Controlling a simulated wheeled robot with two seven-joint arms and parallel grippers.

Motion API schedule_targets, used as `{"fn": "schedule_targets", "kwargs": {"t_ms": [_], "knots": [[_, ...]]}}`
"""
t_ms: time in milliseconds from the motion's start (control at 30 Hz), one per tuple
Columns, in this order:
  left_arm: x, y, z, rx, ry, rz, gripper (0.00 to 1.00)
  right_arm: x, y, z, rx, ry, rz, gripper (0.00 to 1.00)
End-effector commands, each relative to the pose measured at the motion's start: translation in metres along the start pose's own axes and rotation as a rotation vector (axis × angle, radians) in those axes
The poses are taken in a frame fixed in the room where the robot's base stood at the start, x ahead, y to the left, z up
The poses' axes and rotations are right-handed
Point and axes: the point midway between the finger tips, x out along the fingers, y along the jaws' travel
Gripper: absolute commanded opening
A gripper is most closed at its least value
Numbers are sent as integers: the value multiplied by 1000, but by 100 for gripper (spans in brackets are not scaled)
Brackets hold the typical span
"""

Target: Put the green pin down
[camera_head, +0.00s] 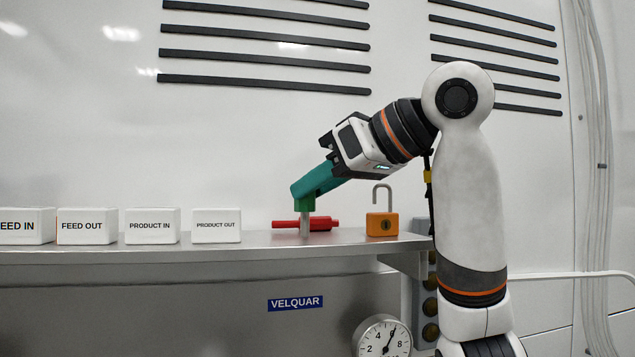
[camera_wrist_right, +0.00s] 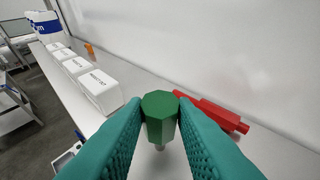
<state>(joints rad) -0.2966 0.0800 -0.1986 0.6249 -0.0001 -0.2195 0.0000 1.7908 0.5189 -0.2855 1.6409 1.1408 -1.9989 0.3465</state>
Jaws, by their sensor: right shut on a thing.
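The green pin (camera_head: 304,205) has a green hexagonal head and a grey metal shank pointing down. My right gripper (camera_head: 303,191) is shut on its head from above, over the steel shelf (camera_head: 262,240). The shank's lower end is at or just above the shelf top; I cannot tell if it touches. In the right wrist view the pin's head (camera_wrist_right: 160,105) sits between the two teal fingers (camera_wrist_right: 160,125), with the shank partly showing below. My left gripper is not in view.
A red pin-like piece (camera_head: 322,223) lies on the shelf close behind the green pin. An open orange padlock (camera_head: 382,223) stands to the right. White labelled boxes, including PRODUCT OUT (camera_head: 216,226), line the shelf's left. A pressure gauge (camera_head: 383,340) is below.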

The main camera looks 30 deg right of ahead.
Motion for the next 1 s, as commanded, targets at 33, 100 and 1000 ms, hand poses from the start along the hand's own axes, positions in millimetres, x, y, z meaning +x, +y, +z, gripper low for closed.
{"fn": "schedule_targets", "kwargs": {"t_ms": [33, 100, 1000], "knots": [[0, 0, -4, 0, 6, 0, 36, 0, 0, 0, 0, -1, 0, 0], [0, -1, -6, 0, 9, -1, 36, 0, 0, 0, 0, -1, 0, 0], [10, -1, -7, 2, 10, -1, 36, -38, -1, -1, 0, -5, -6, 46]]}}
